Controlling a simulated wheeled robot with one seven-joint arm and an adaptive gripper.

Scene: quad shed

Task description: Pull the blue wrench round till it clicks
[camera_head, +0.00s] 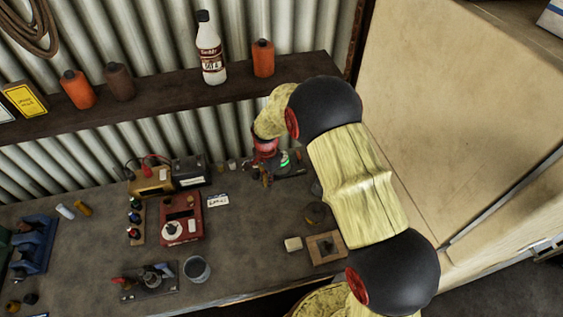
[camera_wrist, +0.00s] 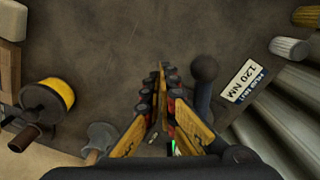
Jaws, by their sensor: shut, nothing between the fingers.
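My gripper (camera_wrist: 161,68) points down at the bench, its fingertips together and empty; in the head view, it (camera_head: 266,180) is low over the back of the bench. A dark blue-grey bar with a round knob, which looks like the wrench handle (camera_wrist: 203,92), lies just right of the fingers in the wrist view. I cannot tell whether a finger touches it. Its lower end is hidden behind the gripper, and my arm hides most of this spot in the head view. A "120 NM" label (camera_wrist: 243,82) is right of the bar. A small green light (camera_wrist: 174,147) shows between the finger bases.
The corrugated wall (camera_wrist: 285,115) is close behind the label. A yellow-banded spool (camera_wrist: 48,97) and a wooden board (camera_head: 325,247) are on the other side. A red box (camera_head: 181,217) stands left of my gripper. A shelf (camera_head: 150,92) with bottles runs above.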

